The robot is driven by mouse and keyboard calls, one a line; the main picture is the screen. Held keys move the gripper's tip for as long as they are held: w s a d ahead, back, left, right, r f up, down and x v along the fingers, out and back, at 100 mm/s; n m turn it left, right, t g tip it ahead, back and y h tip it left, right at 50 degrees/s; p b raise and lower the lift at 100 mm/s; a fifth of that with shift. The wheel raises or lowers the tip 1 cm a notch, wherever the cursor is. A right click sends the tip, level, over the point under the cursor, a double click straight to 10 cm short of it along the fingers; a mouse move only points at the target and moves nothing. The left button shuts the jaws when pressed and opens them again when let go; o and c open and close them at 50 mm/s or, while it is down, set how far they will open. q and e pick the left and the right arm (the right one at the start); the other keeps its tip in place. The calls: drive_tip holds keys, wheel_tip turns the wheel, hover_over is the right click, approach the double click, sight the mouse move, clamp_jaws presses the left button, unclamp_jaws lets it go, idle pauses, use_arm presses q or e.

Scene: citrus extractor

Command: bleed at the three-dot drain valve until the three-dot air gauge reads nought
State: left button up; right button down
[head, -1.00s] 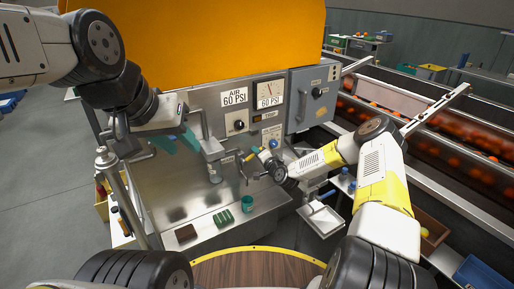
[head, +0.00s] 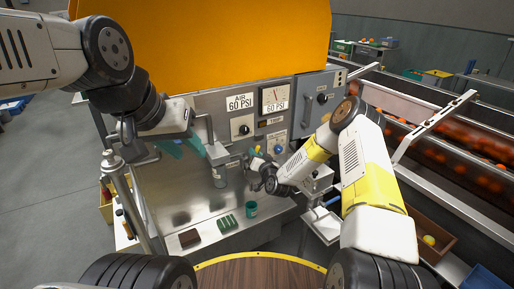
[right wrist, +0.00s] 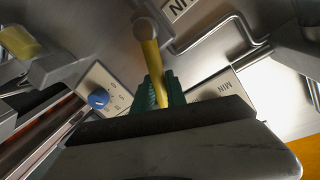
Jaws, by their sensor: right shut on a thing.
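A white dial gauge (head: 275,97) with a dark needle is on the grey panel, with a 60 PSI plate under it. The needle stands away from the left end of the scale; its exact reading and any dots are too small to tell. My right gripper (head: 252,161) is at the lower panel. In the right wrist view its green pads (right wrist: 157,92) are shut on a yellow valve lever (right wrist: 151,58), which runs up to a round pivot. No dot marks show on this valve. My left gripper (head: 180,145) has teal fingers apart, empty, left of the panel.
A blue knob (head: 279,149) is on the panel and also shows in the right wrist view (right wrist: 98,99). A green cup (head: 250,208) stands on the metal deck. Conveyors with oranges (head: 460,140) run at right.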

drive_tip(key=shift+s, duration=0.1)
idle(0.3)
drive_tip(key=c, duration=1.3)
unclamp_jaws()
drive_tip(key=shift+c, duration=0.2)
drive_tip(key=v, duration=0.7)
drive_tip(key=shift+s, duration=0.35)
drive_tip(key=shift+d, duration=0.1)
